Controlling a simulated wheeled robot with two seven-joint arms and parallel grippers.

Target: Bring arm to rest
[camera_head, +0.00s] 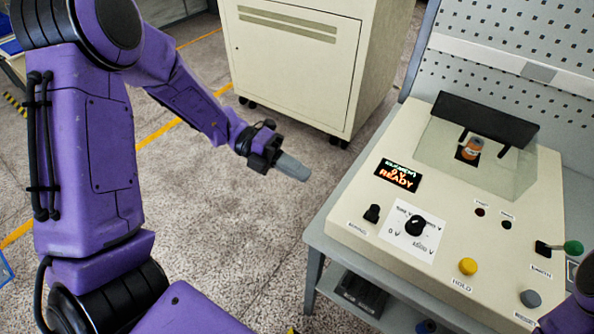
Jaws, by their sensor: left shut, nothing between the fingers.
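My left arm comes in from the left, its purple links reaching toward the middle of the view. My left gripper (292,167) is shut and empty, held in the open air over the floor. It is apart from the bench and from the cream cabinet. My right arm shows only as a purple piece at the lower right corner, and its gripper is not in view.
A cream test machine (350,237) with a lit display (398,174), a dial (415,224) and a yellow button (467,266) sits on a grey bench. An orange spindle (472,147) stands under its clear cover. A cream cabinet (290,75) stands behind. The speckled floor is clear.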

